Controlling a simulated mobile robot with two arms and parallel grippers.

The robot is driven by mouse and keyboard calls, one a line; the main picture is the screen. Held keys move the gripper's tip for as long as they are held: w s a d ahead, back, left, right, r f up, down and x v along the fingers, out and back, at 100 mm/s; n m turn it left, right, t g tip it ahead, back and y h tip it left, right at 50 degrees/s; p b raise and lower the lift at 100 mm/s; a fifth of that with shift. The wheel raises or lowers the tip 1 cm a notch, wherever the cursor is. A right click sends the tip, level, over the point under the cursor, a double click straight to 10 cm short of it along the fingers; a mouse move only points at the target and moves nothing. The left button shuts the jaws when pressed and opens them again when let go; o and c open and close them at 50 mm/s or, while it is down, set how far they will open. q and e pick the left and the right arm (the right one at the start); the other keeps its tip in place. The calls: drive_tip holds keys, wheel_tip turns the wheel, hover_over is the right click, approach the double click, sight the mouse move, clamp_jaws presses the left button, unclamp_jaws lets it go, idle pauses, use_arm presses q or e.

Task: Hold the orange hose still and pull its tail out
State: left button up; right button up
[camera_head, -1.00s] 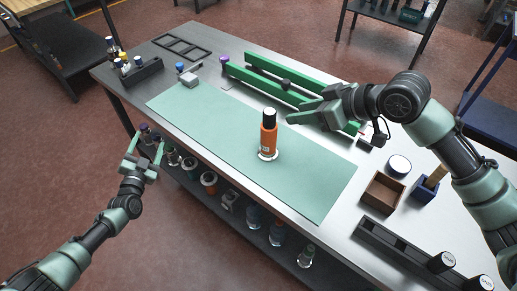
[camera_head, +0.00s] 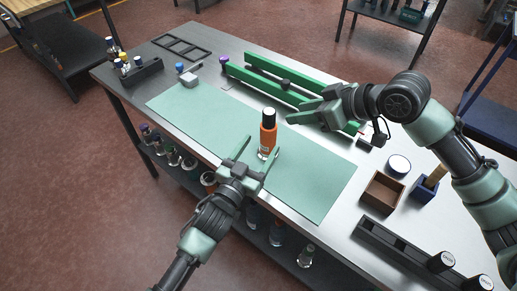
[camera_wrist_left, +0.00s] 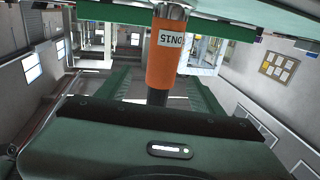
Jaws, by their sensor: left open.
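The orange hose (camera_head: 268,136) looks like an upright orange cylinder with a black upper part, standing on the green mat (camera_head: 311,181). My left gripper (camera_head: 261,148) is open at the near side of the hose, with its fingertips spread to either side of the hose's lower part. In the left wrist view the orange hose (camera_wrist_left: 164,56) shows upside down between the fingers, with a white label and a metal end. I cannot tell whether a finger touches it. My right gripper (camera_head: 300,110) hovers behind and right of the hose, apart from it; its jaw opening is unclear. No separate tail is discernible.
Green rails (camera_head: 266,85) lie behind the mat. A brown box (camera_head: 382,193), a blue holder (camera_head: 425,190) and a dark rack (camera_head: 399,246) stand at the right. A bottle tray (camera_head: 141,73) and black frame (camera_head: 182,47) are at the far left. Several bottles stand on the shelf below.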

sight(269, 130)
use_arm(q)
drive_tip(key=shift+n+y, duration=0.4)
drive_tip(key=shift+y, duration=0.1)
drive_tip(key=shift+w+d, duration=0.15)
drive_tip(key=shift+w, duration=0.2)
drive_tip(key=x, duration=0.6)
drive_tip(key=shift+w+d, duration=0.1)
drive_tip(key=shift+w, duration=0.3)
